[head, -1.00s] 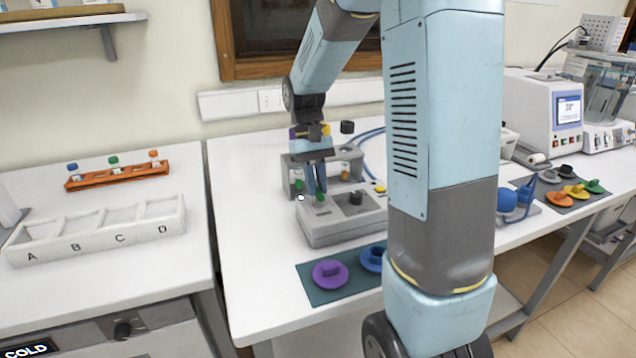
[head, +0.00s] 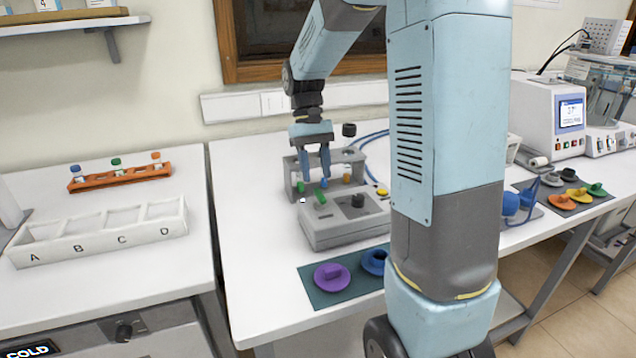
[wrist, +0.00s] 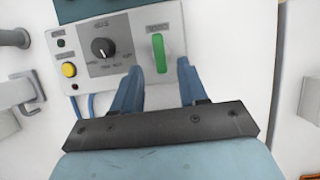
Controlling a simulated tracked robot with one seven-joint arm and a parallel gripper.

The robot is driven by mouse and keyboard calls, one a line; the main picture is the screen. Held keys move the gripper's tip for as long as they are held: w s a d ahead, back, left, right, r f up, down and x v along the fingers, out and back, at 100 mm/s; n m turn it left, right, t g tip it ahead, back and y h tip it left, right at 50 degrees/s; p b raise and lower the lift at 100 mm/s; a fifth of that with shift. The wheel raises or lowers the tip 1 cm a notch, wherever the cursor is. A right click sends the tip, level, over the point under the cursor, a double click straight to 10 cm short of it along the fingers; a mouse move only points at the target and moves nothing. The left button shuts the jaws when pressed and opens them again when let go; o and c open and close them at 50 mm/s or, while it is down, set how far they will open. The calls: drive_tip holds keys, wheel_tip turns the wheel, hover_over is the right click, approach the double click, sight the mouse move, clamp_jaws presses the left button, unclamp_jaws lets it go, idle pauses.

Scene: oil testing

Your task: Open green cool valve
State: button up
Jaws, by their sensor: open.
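The green valve handle (head: 320,198) is a small bar on the top panel of the grey control box (head: 345,231). In the wrist view the green handle (wrist: 159,54) lies lengthwise, pointing toward my gripper, to the right of a black knob (wrist: 103,47). Its label is too blurred to read. My gripper (head: 316,180) is open and empty, pointing down above the handle and apart from it. In the wrist view the fingertips of my gripper (wrist: 160,68) stand on either side of the handle's near end.
A grey rack (head: 290,166) with coloured parts stands just behind the box. A yellow button (wrist: 69,69) is on the box. A dark mat (head: 312,292) with a purple lid (head: 332,276) and a blue lid (head: 374,261) lies in front. The table left of the box is clear.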

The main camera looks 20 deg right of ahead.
drive_tip(key=v, duration=0.9)
drive_tip(key=shift+r, duration=0.2)
drive_tip(key=s+r+t, duration=0.1)
drive_tip(key=s+t, duration=0.9)
drive_tip(key=s, duration=1.3)
drive_tip(key=shift+r, duration=0.35)
